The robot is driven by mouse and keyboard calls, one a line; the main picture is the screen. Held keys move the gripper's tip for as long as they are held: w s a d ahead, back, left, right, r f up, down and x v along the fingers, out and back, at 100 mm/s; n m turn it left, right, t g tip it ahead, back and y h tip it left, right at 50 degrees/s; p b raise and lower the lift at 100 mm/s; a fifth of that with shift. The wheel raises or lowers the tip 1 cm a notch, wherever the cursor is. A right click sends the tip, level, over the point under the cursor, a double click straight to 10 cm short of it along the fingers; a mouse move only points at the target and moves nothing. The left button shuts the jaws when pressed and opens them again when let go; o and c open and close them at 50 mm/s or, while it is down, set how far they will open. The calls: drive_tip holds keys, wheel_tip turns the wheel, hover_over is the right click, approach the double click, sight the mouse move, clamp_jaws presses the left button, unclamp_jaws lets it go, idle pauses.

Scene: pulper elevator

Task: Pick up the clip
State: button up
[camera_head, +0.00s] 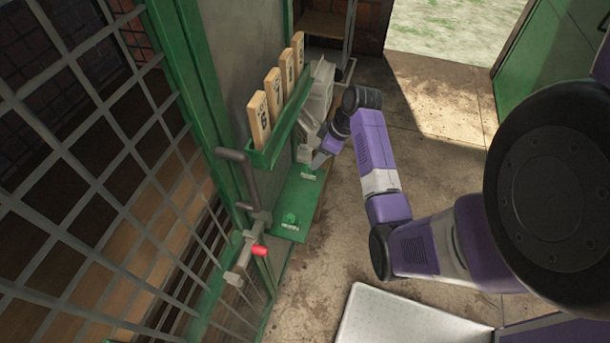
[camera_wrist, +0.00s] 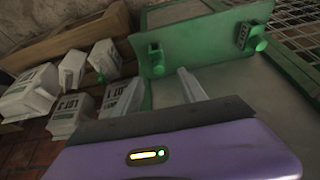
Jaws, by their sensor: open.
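Two small green clips with pale parts sit on a low green shelf (camera_head: 298,198). One clip (camera_head: 290,220) is near the shelf's front end; the other clip (camera_head: 309,173) is farther back, close to my gripper (camera_head: 320,160). In the wrist view, one clip (camera_wrist: 156,62) is just above my gripper's pale finger (camera_wrist: 192,86), and the other clip (camera_wrist: 252,40) is at the right. I cannot tell which clip is meant. My gripper is open, with nothing seen in it. It is close to the shelf's far end; whether it touches anything is unclear.
A green rack (camera_head: 265,158) with several numbered wooden blocks is above the shelf. White lot-marked boxes (camera_wrist: 70,115) stand beside it. A lever with a red grip (camera_head: 260,250) and a wire-mesh cage (camera_head: 110,190) are at the left. The concrete floor (camera_head: 440,130) at the right is open.

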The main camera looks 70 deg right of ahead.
sight(309, 171)
drive_tip(key=x, duration=0.7)
drive_tip(key=shift+w+d+f, duration=0.1)
drive_tip(key=shift+w+f, duration=0.1)
drive_tip(key=shift+f, duration=0.2)
clamp_jaws()
